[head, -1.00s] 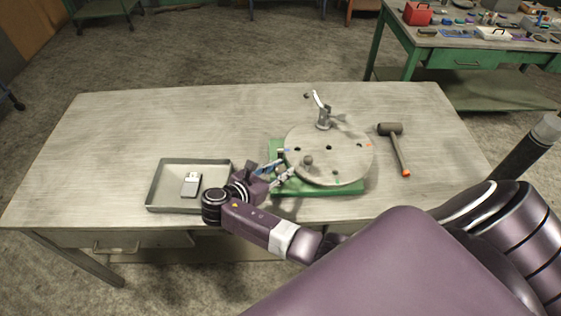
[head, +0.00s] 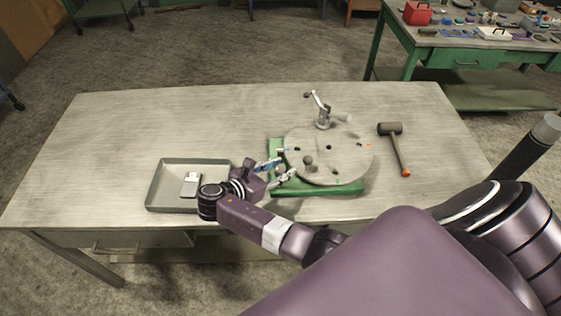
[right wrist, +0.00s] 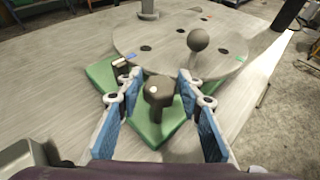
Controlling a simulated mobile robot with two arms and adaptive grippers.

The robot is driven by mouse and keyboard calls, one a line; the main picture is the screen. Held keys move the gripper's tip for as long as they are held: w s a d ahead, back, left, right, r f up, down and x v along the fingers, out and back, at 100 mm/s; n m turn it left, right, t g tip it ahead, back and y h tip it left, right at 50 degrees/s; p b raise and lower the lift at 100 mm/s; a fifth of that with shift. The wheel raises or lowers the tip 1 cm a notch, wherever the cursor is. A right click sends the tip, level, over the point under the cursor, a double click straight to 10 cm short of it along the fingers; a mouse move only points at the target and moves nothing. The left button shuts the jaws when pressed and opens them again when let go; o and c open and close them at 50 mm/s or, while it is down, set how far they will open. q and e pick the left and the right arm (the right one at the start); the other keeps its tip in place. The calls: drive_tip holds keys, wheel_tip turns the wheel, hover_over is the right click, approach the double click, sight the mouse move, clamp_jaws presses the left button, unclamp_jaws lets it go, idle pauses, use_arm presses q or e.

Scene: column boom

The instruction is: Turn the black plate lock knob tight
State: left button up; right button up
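The black plate lock knob (right wrist: 158,92) stands on the green base beside the round plate's edge in the right wrist view. A small light mark shows on its top. My right gripper (right wrist: 157,86) is open, with one blue-padded finger on each side of the knob and visible gaps between. In the head view my right gripper (head: 277,172) is at the left edge of the round plate (head: 340,172), and the knob is hard to make out there. The plate lies on the green base (head: 320,192). My left gripper is not in view.
A dark ball-topped handle (right wrist: 198,40) rises from the plate close to the knob. A metal crank (head: 323,113) stands at the plate's back. A mallet (head: 391,130) lies to the right. A grey tray (head: 160,181) holding a small object is to the left. The bench's back left is clear.

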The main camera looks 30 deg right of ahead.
drive_tip(key=shift+a, duration=0.15)
drive_tip(key=v, duration=1.1)
drive_tip(key=shift+a+r, duration=0.2)
drive_tip(key=shift+a, duration=0.15)
